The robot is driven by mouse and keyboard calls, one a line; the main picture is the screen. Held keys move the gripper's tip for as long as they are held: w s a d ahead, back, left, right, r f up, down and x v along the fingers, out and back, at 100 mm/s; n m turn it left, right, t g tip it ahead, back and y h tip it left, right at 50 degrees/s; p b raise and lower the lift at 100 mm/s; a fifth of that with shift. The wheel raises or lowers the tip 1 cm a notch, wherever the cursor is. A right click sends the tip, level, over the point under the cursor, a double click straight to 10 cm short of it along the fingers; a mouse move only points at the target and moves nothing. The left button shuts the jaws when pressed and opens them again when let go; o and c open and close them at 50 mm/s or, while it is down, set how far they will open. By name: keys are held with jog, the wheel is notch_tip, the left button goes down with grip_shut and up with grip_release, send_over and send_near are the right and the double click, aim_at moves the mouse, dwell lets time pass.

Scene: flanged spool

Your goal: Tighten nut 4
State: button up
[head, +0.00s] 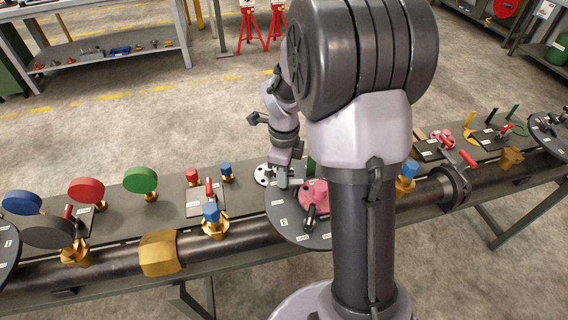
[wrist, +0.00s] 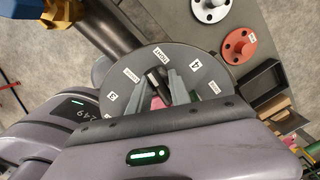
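A dark grey round flange plate (wrist: 121,76) with white labels lies below my gripper in the wrist view. One label (wrist: 195,65) reads 4 and another (wrist: 111,96) reads 3. I cannot make out nut 4 itself. My gripper (wrist: 158,84) is over the plate, its grey fingers on either side of a short dark rod-like part (wrist: 152,76); I cannot tell whether they touch it. The plate also shows in the head view (head: 285,212), with a pink part (head: 313,193) and my gripper (head: 283,183) above it, partly hidden by my arm.
A white flanged disc (wrist: 209,8) and a red one (wrist: 239,46) lie beside the plate, with a black open box (wrist: 262,85) near them. In the head view a blue-capped brass valve (head: 215,222) and a long dark pipe (head: 105,262) run along the bench.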

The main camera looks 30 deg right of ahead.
jog(key=shift+f+m+b, duration=0.4)
jog(key=shift+m+b, duration=0.2)
jog(key=shift+m, duration=0.5)
jog(key=shift+r, duration=0.35)
jog(key=shift+r+n+p, duration=0.15)
jog(key=shift+n+p, duration=0.4)
jog(key=shift+n, duration=0.45)
notch_tip(320, 180, up, 7)
jog(key=p, duration=0.5)
